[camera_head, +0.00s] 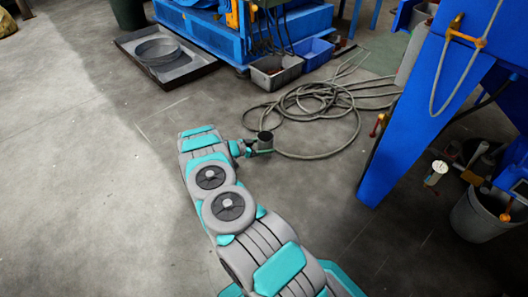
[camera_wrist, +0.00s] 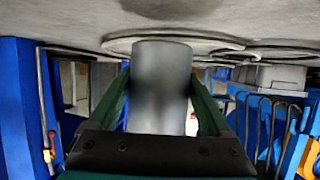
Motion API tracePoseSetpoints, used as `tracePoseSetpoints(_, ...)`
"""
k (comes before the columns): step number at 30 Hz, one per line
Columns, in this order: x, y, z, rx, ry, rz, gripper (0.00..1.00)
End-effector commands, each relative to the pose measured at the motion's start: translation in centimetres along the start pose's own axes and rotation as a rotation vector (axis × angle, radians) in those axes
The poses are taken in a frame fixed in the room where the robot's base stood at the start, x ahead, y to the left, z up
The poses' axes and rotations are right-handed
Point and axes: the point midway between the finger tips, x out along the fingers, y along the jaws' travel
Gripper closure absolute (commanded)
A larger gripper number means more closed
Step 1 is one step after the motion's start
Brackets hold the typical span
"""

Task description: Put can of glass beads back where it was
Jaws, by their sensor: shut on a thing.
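A plain dark grey can, which I take to be the can of glass beads (camera_head: 265,138), is at the end of my outstretched arm in the head view. My gripper (camera_head: 259,146) is shut on it. In the wrist view, the grey can (camera_wrist: 160,85) fills the space between the two green fingers, one on each side. That view is upside down, with the floor at the top. I cannot tell whether the can touches the floor or hangs just above it. Its label and contents do not show.
A coiled grey hose (camera_head: 320,98) lies just beyond the can. A blue steel leg (camera_head: 385,150) and a bucket (camera_head: 475,215) stand to the right. A blue machine (camera_head: 200,28), a grey bin (camera_head: 275,72) and a tray (camera_head: 165,62) are at the back. Floor at left is clear.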

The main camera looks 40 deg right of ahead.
Motion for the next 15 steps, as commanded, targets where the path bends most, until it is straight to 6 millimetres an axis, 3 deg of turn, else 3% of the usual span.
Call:
tracePoseSetpoints(7, 1.2, 0.1, 2.8, 0.001, 0.001, 0.0, 0.84)
tracePoseSetpoints(15, 1.2, 0.1, 3.0, 0.001, 0.0, 0.0, 0.84)
